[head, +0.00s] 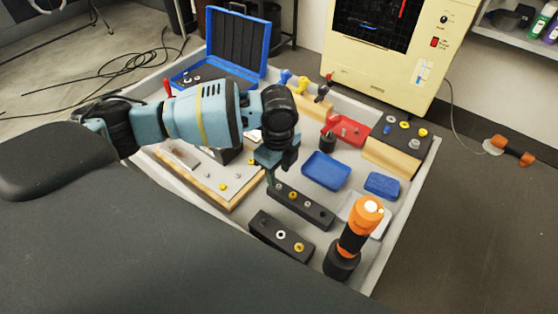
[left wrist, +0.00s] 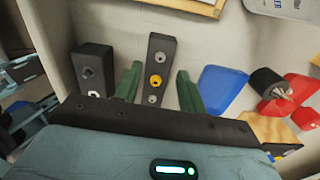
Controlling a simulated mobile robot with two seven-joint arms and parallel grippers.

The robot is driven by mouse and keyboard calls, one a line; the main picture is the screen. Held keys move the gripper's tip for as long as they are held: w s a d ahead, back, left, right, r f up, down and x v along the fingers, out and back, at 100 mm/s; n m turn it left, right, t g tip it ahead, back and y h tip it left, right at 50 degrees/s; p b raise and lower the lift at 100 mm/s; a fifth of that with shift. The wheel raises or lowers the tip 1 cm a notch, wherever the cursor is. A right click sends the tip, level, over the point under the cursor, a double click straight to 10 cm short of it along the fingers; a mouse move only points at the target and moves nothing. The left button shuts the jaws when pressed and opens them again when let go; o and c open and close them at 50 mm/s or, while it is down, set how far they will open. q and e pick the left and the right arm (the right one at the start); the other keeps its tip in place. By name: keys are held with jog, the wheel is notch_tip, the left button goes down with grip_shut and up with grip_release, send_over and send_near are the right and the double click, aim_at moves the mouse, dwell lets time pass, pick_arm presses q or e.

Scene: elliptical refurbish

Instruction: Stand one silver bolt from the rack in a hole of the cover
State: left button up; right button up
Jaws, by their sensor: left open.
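A black rack (head: 318,212) with silver bolts (head: 306,203) and a yellow one stands in the tray's middle. In the left wrist view this rack (left wrist: 164,42) runs between my green fingers, with silver bolts (left wrist: 158,57) at both ends and the yellow bolt (left wrist: 154,81) between them. My left gripper (head: 272,178) is open and empty, pointing down over the far end of the rack. My right gripper is not in view.
A second black rack (head: 264,222) stands nearer me. An orange-and-black tool (head: 358,230) stands upright at the right. Blue trays (head: 326,171), a red holder (head: 350,130) and an open blue case (head: 237,45) lie around. The grey tray's rim (head: 405,215) bounds the area.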

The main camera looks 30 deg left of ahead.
aim_at(278, 185)
pick_arm(q)
notch_tip(278, 185, down, 4)
jog(key=shift+r, duration=0.25)
jog(key=shift+f, duration=0.5)
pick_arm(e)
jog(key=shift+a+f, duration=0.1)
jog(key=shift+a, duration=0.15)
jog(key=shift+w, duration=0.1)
pick_arm(q)
grip_shut()
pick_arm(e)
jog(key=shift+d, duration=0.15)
pick_arm(q)
jog(key=shift+r, duration=0.45)
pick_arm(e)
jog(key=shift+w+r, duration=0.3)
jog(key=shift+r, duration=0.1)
pick_arm(q)
jog(key=shift+r+p, duration=0.3)
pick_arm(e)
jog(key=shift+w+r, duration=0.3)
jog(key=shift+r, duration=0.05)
pick_arm(q)
jog(key=shift+r, duration=0.25)
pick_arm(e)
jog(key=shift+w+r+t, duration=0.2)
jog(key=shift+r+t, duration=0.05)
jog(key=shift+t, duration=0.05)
